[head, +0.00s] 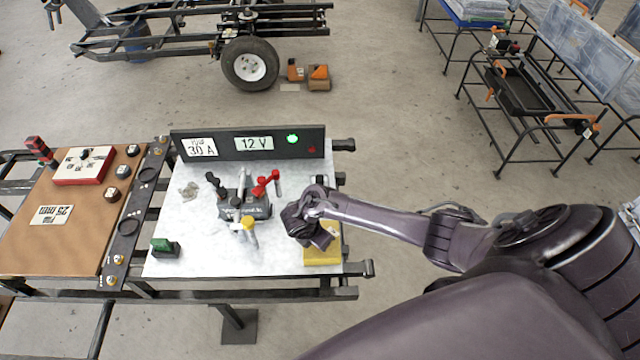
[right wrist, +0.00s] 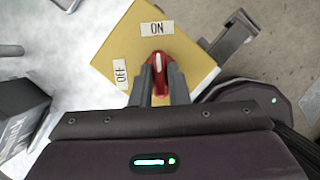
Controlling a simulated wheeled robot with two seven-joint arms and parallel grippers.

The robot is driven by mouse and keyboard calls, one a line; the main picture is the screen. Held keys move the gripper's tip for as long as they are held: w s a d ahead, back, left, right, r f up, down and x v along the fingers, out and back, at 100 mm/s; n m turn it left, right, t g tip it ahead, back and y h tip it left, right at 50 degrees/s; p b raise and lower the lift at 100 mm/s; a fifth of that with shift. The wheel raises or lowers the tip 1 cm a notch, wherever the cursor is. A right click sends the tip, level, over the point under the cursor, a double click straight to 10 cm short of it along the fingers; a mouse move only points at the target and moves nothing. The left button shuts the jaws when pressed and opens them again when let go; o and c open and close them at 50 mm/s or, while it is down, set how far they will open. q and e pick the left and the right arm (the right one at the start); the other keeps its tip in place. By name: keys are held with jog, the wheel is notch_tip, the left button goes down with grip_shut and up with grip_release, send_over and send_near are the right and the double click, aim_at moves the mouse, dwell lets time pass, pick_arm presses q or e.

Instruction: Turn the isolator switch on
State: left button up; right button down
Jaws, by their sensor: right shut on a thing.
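The isolator switch is a yellow box (head: 322,256) at the right edge of the white-topped bench. In the right wrist view the yellow box (right wrist: 118,45) bears an ON label at its far side and an OFF label at its left. A red handle (right wrist: 158,62) with a white stripe stands on it, and the stripe points toward the ON label. My right gripper (right wrist: 158,85) has its two fingers shut on the red handle. In the head view my right gripper (head: 322,238) is over the box and hides the handle. My left gripper is not in view.
A grey block with red and black clamp levers (head: 258,208) stands left of my gripper. Behind it is a black panel (head: 249,143) reading 12 V with a green light. A small green-topped block (head: 165,247) is at the front left. A brown board (head: 85,215) lies further left.

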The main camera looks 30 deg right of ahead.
aim_at(313, 251)
dwell(0.4)
jog(key=c, duration=1.4)
grip_release()
jog(key=p+v, duration=0.2)
jog(key=v, duration=0.5)
jog(key=shift+r, duration=0.35)
jog(key=shift+a, duration=0.2)
